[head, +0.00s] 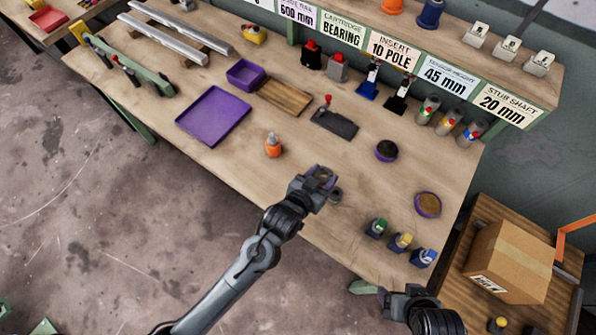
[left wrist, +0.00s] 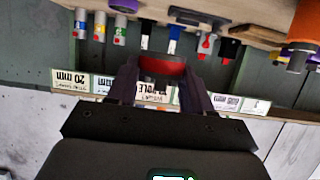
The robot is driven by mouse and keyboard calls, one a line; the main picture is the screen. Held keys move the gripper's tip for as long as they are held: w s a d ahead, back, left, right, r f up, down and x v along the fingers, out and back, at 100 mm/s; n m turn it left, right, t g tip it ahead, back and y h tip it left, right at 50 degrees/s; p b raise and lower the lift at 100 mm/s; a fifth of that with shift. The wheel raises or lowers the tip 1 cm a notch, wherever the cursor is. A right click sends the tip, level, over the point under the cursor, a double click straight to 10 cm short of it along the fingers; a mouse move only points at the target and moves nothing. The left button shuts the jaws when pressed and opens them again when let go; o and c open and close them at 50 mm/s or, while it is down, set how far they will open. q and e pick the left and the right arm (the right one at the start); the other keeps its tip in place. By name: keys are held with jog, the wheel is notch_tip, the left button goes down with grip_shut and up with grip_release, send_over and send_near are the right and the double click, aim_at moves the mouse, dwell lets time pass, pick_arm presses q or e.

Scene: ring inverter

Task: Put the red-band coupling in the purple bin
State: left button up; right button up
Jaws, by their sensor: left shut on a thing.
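My left gripper (head: 322,180) is above the front part of the bench. In the left wrist view its two fingers (left wrist: 161,88) are shut on a dark piece with a red face (left wrist: 162,66), which looks like the red-band coupling. In the head view the held piece is small and its band cannot be made out. A small deep purple bin (head: 240,84) stands at the back left of the bench, well apart from the gripper. A wide, shallow purple tray (head: 213,116) lies in front of it. My right gripper (head: 402,299) is off the bench's front right; its jaws are unclear.
Green, yellow and blue pieces (head: 401,242) stand at the right front. Two round purple dishes (head: 386,151) are on the right. A wooden board (head: 284,96) lies beside the bin.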

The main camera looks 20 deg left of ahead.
pick_arm(q)
jog(key=shift+w+a+f, duration=0.15)
jog(key=shift+a+f, duration=0.15)
jog(key=shift+f, duration=0.05)
jog(key=b, duration=0.1)
send_over(285, 183)
notch_tip(285, 183, down, 7)
jog(key=shift+a+r, duration=0.1)
jog(key=shift+r, duration=0.05)
jog(key=shift+f+b, duration=0.4)
jog(key=shift+f, duration=1.55)
jog(key=shift+f, duration=0.1)
jog(key=o, duration=1.2)
jog(key=shift+o, duration=0.2)
